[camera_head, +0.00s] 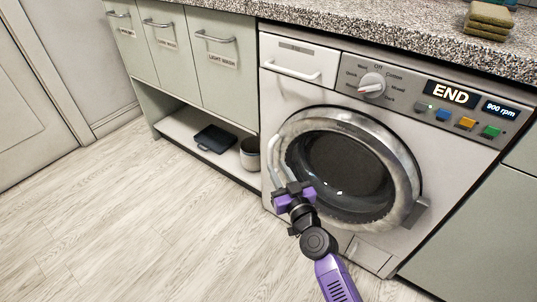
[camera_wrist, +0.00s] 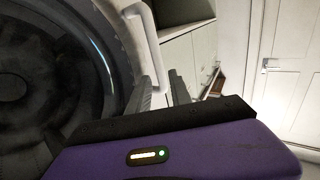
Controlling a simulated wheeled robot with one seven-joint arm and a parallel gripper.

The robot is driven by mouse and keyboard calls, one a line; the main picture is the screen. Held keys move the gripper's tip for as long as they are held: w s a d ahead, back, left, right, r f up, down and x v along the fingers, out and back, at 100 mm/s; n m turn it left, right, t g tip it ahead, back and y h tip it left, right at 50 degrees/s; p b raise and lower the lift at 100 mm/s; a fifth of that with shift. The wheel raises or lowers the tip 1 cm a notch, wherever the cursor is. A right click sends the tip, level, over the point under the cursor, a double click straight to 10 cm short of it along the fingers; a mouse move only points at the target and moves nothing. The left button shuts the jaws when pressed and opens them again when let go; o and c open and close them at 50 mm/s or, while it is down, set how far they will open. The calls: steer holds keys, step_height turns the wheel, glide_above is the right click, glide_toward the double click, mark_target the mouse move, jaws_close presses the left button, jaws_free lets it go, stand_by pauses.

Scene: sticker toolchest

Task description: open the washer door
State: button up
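The washer (camera_head: 411,232) has a round front door with a silver ring (camera_head: 405,165) and dark glass (camera_head: 345,165). The door looks closed. A pale curved handle (camera_head: 272,157) is on its left side. The handle also shows in the wrist view (camera_wrist: 147,35), beside the dark door glass (camera_wrist: 40,60). My gripper (camera_head: 285,186) is at the handle's lower part. In the wrist view its two dark fingers (camera_wrist: 163,92) are apart, with the handle's end appearing between them. I cannot tell whether either finger touches the handle.
A speckled countertop (camera_head: 350,30) runs above the washer and the laundry drawers (camera_head: 180,50). A dark folded item (camera_head: 215,138) and a pot (camera_head: 250,154) sit on the low shelf to the left. The floor (camera_head: 120,210) in front is clear.

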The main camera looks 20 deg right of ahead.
mark_target(272, 157)
steer(key=shift+w+a+b, duration=0.15)
steer(key=shift+w+b, duration=0.25)
steer(key=shift+w, duration=3.05)
jaws_close()
